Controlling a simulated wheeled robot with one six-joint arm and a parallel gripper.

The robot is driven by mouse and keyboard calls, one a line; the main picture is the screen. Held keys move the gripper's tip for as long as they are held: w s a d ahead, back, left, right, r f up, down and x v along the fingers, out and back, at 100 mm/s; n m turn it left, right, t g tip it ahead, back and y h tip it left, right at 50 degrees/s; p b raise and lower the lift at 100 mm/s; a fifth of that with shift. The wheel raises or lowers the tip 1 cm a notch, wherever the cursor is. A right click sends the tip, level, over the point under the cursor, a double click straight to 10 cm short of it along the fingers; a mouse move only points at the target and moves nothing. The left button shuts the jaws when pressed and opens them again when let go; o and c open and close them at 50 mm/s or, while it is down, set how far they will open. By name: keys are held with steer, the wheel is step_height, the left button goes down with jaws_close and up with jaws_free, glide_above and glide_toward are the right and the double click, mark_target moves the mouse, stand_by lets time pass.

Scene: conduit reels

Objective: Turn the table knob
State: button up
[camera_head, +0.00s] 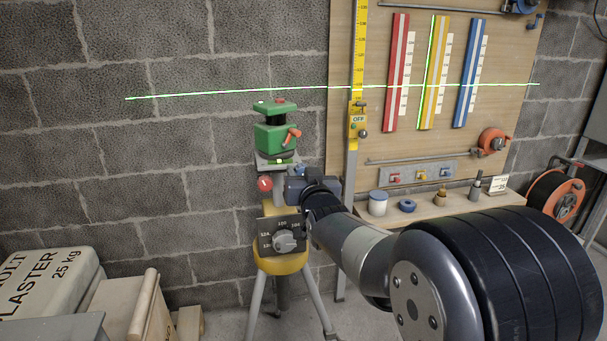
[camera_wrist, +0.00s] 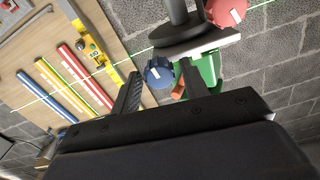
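A blue knob (camera_wrist: 158,73) with a pale mark sits beside the plate (camera_wrist: 197,46) under the green laser level (camera_wrist: 207,72). In the wrist view my gripper (camera_wrist: 162,68) is open, with one finger on each side of the blue knob and a small gap visible on both sides. A red knob (camera_head: 265,184) and a grey numbered dial (camera_head: 285,241) are on the same stand.
A board (camera_head: 450,60) with red, yellow and blue strips hangs behind right, with a yellow staff (camera_head: 357,120) at its edge. A shelf (camera_head: 430,212) holds small items. A plaster bag (camera_head: 45,285) and a wooden box (camera_head: 125,300) lie at left. A green laser line crosses the wall.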

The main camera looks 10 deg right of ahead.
steer(key=c, duration=0.8)
steer(key=shift+f+n+b, duration=0.2)
steer(key=shift+n+b, duration=0.5)
steer(key=shift+b, duration=0.2)
steer(key=shift+r+n+b, duration=0.15)
steer(key=shift+n+b, duration=0.15)
steer(key=shift+n, duration=0.4)
steer(key=o, duration=1)
steer(key=shift+c, duration=0.2)
steer(key=shift+s, duration=0.1)
steer(key=s, duration=1)
steer(key=shift+s, duration=0.3)
